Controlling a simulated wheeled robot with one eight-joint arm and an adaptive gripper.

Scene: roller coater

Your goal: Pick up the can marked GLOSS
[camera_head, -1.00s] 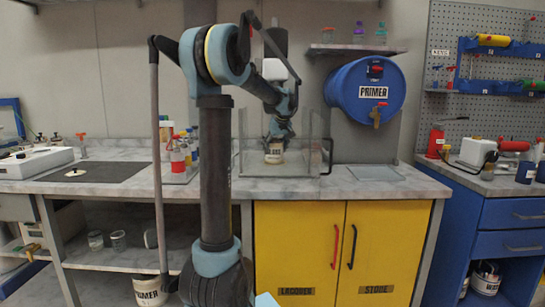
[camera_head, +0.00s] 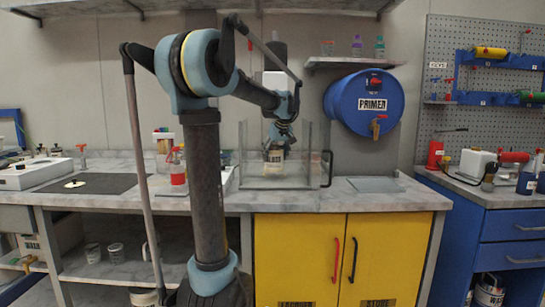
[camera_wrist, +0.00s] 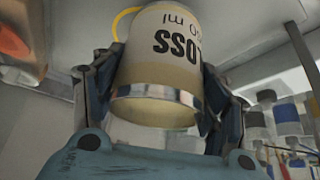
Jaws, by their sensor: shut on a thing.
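The can marked GLOSS (camera_wrist: 165,60) is a cream can with dark letters. Its label reads "LOSS" upside down in the wrist view, with the rest turned out of sight. My gripper (camera_wrist: 157,85) is shut on it, with a finger on each side. In the head view the can (camera_head: 273,157) is inside the clear-walled box (camera_head: 312,150) on the grey bench, below my gripper (camera_head: 277,140). Its lower end is close to the box floor. I cannot tell whether it is clear of the floor.
The clear walls of the box surround the can at the sides. A blue PRIMER drum (camera_head: 365,103) hangs to the right. A yellow cabinet (camera_head: 300,250) is below the bench. A small shelf (camera_head: 350,62) is above the drum.

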